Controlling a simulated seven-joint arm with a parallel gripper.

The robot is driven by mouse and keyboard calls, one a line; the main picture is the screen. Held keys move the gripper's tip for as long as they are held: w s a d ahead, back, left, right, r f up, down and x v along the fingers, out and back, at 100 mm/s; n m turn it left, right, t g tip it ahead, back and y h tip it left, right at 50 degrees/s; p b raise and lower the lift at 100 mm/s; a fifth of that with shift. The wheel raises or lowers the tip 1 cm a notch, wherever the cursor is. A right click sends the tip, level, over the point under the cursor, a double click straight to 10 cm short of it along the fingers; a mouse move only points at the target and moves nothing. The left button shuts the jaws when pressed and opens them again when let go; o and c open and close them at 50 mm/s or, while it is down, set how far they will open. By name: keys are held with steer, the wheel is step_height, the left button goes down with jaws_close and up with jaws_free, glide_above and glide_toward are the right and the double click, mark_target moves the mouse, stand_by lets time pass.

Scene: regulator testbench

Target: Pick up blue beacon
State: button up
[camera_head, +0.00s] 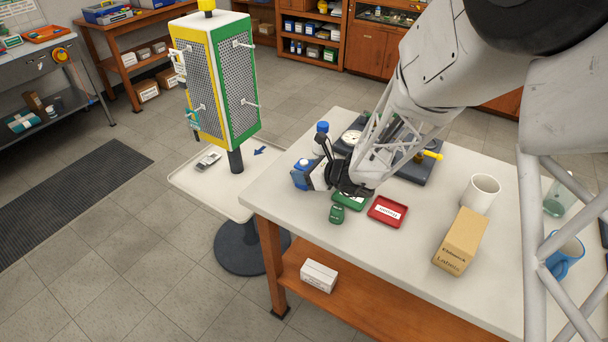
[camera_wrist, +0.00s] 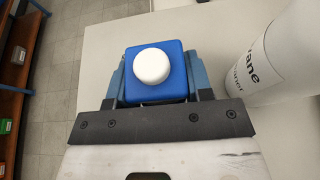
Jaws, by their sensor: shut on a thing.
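The blue beacon (camera_wrist: 155,88) is a blue block with a round white dome on top. It sits between the two fingers of my gripper (camera_wrist: 157,72), which is shut on it. In the head view the beacon (camera_head: 299,180) shows at the left edge of the white workbench, and my gripper (camera_head: 312,176) reaches it from the right. The dome faces up and the beacon looks upright. Its underside is hidden, so I cannot tell whether it touches the bench.
A white lettered bottle (camera_wrist: 285,55) stands close to the right finger; its blue cap shows behind my gripper (camera_head: 322,127). Green and red (camera_head: 388,211) trays, a green item (camera_head: 337,214), a cardboard box (camera_head: 461,241) and a white mug (camera_head: 482,193) are on the bench.

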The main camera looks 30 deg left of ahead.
steer(key=shift+r, duration=5)
